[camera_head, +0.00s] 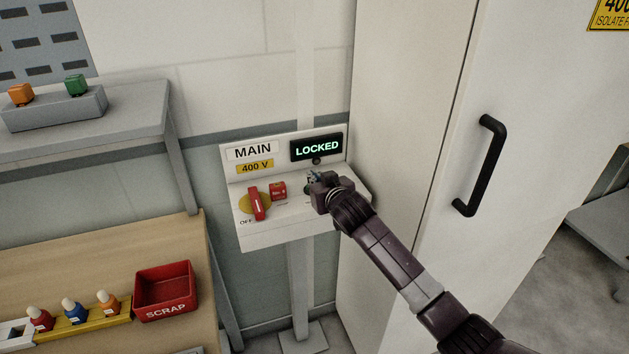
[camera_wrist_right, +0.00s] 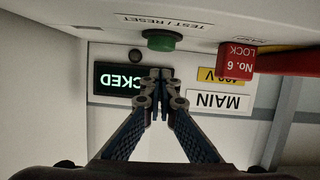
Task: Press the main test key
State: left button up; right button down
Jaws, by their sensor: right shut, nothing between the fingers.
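The main panel (camera_head: 282,222) is a white sloped box on a post, with a "MAIN" label, a "400 V" label and a lit display (camera_head: 317,147) reading "LOCKED". In the right wrist view, which is upside down, a green round button (camera_wrist_right: 161,41) is marked "TEST / RESET". In the head view my right gripper (camera_head: 313,177) covers that part of the panel. My right gripper, seen in the wrist view (camera_wrist_right: 161,76), is shut and empty, its tips close to the green button in the picture. I cannot tell whether they touch it. My left gripper is not in view.
A red switch handle (camera_head: 256,204) on a yellow disc and a red "No. 6 LOCK" block (camera_head: 278,191) sit left of my gripper. A tall cabinet with a black handle (camera_head: 481,165) stands right. A red scrap bin (camera_head: 165,291) is on the left bench.

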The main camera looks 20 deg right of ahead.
jog(key=shift+s+f, duration=0.2)
jog(key=shift+f, duration=0.8)
jog(key=shift+f, duration=0.1)
